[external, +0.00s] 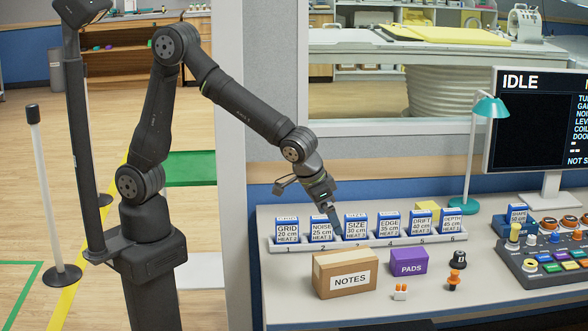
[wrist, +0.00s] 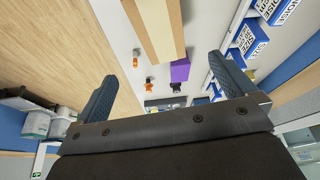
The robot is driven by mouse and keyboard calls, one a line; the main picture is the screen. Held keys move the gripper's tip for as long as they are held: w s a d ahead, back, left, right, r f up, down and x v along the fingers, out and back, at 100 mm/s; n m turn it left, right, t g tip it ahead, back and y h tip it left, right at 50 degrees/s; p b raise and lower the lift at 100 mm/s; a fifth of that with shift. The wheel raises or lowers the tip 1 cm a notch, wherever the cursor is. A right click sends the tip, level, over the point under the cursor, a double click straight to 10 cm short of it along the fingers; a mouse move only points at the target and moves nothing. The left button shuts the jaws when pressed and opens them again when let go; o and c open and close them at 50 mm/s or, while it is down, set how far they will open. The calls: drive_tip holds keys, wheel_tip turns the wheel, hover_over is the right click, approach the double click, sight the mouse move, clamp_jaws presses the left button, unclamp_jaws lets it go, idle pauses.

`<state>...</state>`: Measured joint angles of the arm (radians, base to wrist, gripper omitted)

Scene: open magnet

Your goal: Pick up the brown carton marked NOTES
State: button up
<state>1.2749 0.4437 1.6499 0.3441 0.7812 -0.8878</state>
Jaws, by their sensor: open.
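The brown carton marked NOTES (external: 343,284) sits upright on the front part of the white desk in the external view. Its black-on-white label faces the camera. My gripper (external: 330,213) is above and behind the carton, near the rack of blue boxes, and touches no part of the carton that I can see. In the wrist view the carton (wrist: 158,28) shows at the top, cut off by the frame edge, beyond the fingers. My gripper (wrist: 165,88) is open there, its two dark fingers wide apart with nothing between them held.
A white rack (external: 365,243) of several blue-and-white boxes stands close behind the carton. A purple PADS box (external: 408,262) is to its right, with small orange items (external: 401,292) and an orange-black figure (external: 455,270). A button console (external: 545,255) and teal lamp (external: 487,110) stand farther right.

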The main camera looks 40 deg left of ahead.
sight(346, 260)
drive_tip(key=x, duration=1.1)
drive_tip(key=shift+d+f, duration=0.1)
drive_tip(key=shift+f, duration=0.25)
drive_tip(key=shift+x, duration=2.85)
drive_tip(key=shift+w+f, duration=0.1)
drive_tip(key=shift+f, duration=0.1)
drive_tip(key=c, duration=1.1)
